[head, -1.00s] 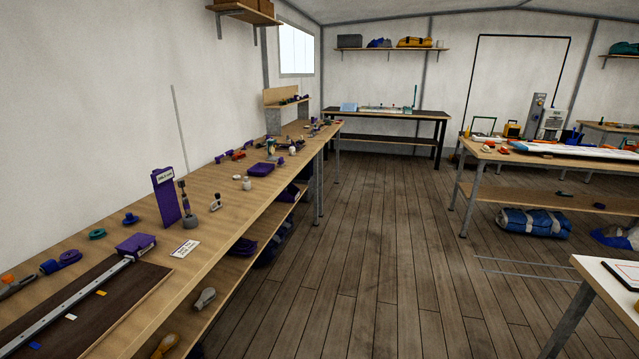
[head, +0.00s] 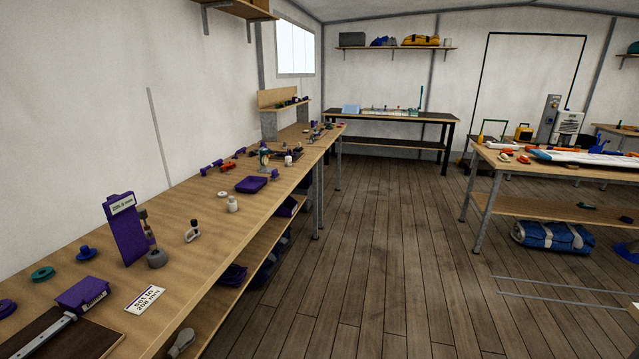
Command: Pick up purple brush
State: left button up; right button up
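I cannot make out a purple brush for certain. Several purple things are on the long wooden bench (head: 215,229) at the left. A purple upright board (head: 122,230) with a white label stands near its front part, beside a dark-stemmed tool (head: 154,254) with a grey round base. A purple block (head: 86,294), a purple knob (head: 86,254) and a shallow purple tray (head: 251,184) also lie there. Small purple pieces (head: 211,167) sit farther along, too small to name. Neither of my grippers is in view.
A white card (head: 144,299) and a teal ring (head: 42,274) lie on the bench. Purple items rest on its lower shelf. A black table (head: 390,114) stands at the back and a wooden table (head: 550,160) at the right. The plank floor (head: 390,270) between is clear.

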aim_at(274, 177)
jog(key=i, duration=1.6)
jog(key=i+z, duration=0.1)
jog(key=i, duration=0.45)
jog(key=i+j+z, duration=0.15)
jog(key=i, duration=0.35)
